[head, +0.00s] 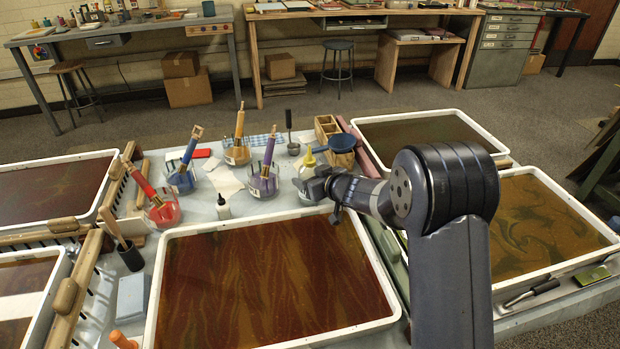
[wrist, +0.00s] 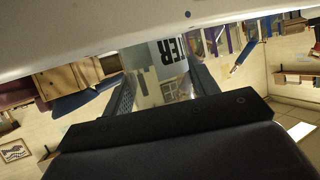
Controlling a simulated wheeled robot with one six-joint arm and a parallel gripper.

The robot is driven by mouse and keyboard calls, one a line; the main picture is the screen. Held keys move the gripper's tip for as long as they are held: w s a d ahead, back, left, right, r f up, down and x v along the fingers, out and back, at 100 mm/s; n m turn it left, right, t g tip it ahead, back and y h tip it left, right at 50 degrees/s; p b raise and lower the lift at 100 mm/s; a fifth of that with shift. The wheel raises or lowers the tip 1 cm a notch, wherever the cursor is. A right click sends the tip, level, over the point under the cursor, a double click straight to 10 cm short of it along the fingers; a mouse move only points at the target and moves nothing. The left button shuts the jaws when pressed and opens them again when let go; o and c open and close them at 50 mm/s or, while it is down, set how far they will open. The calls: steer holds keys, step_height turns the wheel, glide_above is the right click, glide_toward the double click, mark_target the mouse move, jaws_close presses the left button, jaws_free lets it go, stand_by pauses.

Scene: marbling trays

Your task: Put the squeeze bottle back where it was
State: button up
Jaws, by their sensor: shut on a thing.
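The squeeze bottle (head: 310,161) has a yellow nozzle and a pale body, and stands roughly upright in the head view behind the near middle tray. My gripper (head: 308,187) is shut on its body and hides part of it. In the wrist view, which is upside down, the bottle (wrist: 168,52) shows dark letters ending in "TER" between the two fingers of my gripper (wrist: 166,88). I cannot tell whether its base touches the table.
The near middle tray (head: 163,285) holds a red-brown bath. Jars with brushes, such as the red jar (head: 164,211), stand to the left. A small white bottle (head: 223,207) with a black tip stands nearby. A blue bowl (head: 342,143) and wooden box (head: 326,128) are behind right.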

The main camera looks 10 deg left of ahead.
steer(key=shift+f, duration=0.1)
steer(key=o, duration=0.7)
steer(key=shift+r, duration=0.2)
steer(key=shift+s+d, duration=0.15)
steer(key=shift+d, duration=0.15)
steer(key=b+v, duration=0.2)
steer(key=v, duration=0.9)
steer(key=shift+s+d+r, duration=0.1)
